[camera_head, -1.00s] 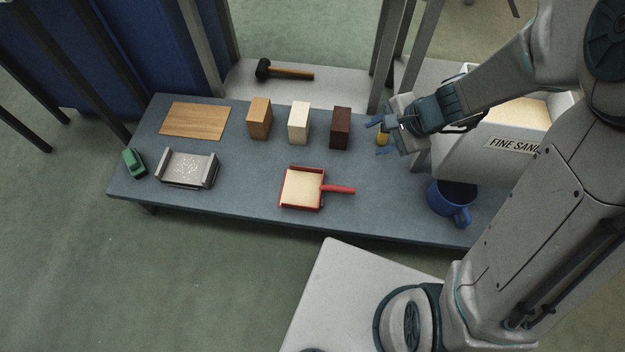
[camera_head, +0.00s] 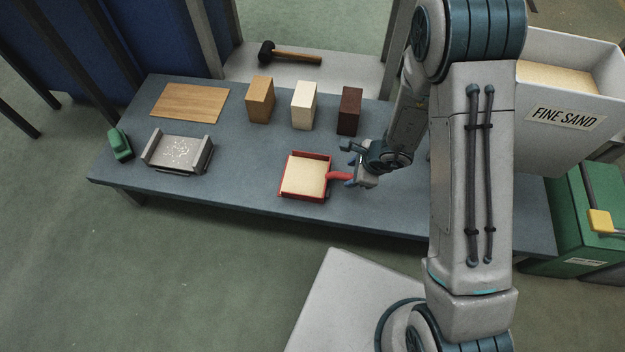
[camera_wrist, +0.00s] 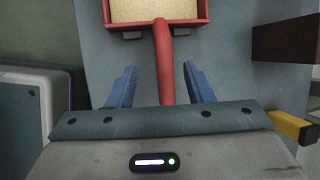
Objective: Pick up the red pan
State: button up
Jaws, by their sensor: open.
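The red pan (camera_head: 305,176) lies on the blue-grey table, a square tray filled with pale sand-like material. Its red handle (camera_head: 338,176) points right, toward my gripper (camera_head: 351,167). In the wrist view the pan (camera_wrist: 157,18) is at the top, with its handle (camera_wrist: 166,62) running down between my two blue fingers. My gripper (camera_wrist: 160,88) is open, with a gap on each side of the handle. Part of the handle's end is hidden behind the gripper's body.
Three blocks, tan (camera_head: 259,99), cream (camera_head: 303,105) and dark brown (camera_head: 349,110), stand behind the pan. A grey metal tray (camera_head: 178,153), green object (camera_head: 120,144) and wooden board (camera_head: 190,103) are left. A white sand bin (camera_head: 565,90) and green box (camera_head: 575,225) are right.

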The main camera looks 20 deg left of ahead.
aim_at(347, 175)
jog(key=x, duration=0.2)
jog(key=b+x, duration=0.1)
jog(key=x, duration=0.1)
jog(key=b+x, duration=0.1)
jog(key=x, duration=0.1)
jog(key=shift+w+d+f, duration=0.1)
jog(key=shift+w+f, duration=0.3)
jog(key=shift+f, duration=0.05)
jog(key=shift+r, duration=0.1)
grip_shut()
